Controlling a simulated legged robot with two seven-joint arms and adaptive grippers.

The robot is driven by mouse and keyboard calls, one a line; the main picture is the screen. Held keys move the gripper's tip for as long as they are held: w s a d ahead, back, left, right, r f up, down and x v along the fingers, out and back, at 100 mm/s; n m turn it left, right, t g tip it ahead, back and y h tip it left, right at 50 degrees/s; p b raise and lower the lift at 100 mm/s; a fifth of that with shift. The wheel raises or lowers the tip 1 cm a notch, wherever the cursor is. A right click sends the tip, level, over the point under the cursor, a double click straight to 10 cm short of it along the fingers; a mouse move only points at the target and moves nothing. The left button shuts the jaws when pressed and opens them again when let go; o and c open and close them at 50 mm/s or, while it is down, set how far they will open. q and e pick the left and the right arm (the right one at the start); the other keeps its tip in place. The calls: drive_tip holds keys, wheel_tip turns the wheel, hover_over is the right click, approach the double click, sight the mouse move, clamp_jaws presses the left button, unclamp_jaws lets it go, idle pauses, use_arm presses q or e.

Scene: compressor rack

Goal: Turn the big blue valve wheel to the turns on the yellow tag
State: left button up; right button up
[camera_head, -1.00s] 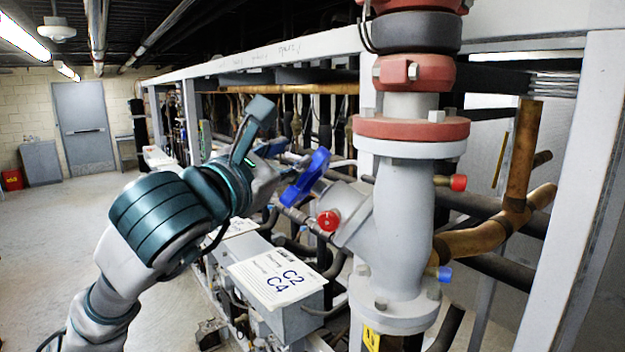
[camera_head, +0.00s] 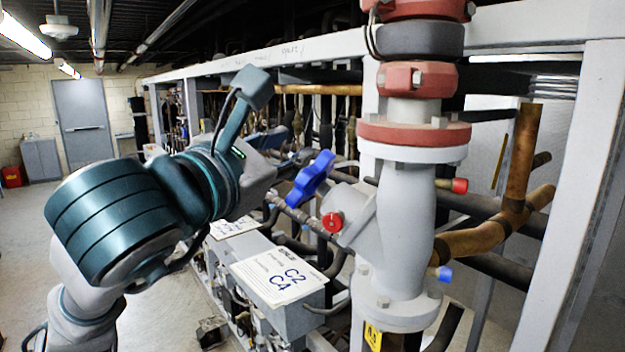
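The big blue valve wheel (camera_head: 311,179) sits on the angled stem side of the grey valve body (camera_head: 402,225), left of the thick vertical pipe. My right gripper is out of view.
A red cap (camera_head: 332,222) sits just below the wheel. A grey box labelled C2 C4 (camera_head: 285,290) stands below it. Pipes crowd the rack behind, and a white frame post (camera_head: 575,200) stands at right. The floor at left is open.

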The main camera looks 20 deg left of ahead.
use_arm(q)
drive_tip(key=s, duration=0.1)
drive_tip(key=s+r, duration=0.1)
drive_tip(key=shift+s+d+r, duration=0.2)
drive_tip(key=shift+s, duration=0.1)
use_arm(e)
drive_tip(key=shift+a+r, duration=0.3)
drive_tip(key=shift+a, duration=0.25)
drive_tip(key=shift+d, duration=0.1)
use_arm(q)
drive_tip(key=v, duration=1.1)
drive_tip(key=shift+s, duration=0.4)
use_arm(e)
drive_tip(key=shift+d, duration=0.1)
use_arm(q)
drive_tip(key=shift+a+f, duration=0.1)
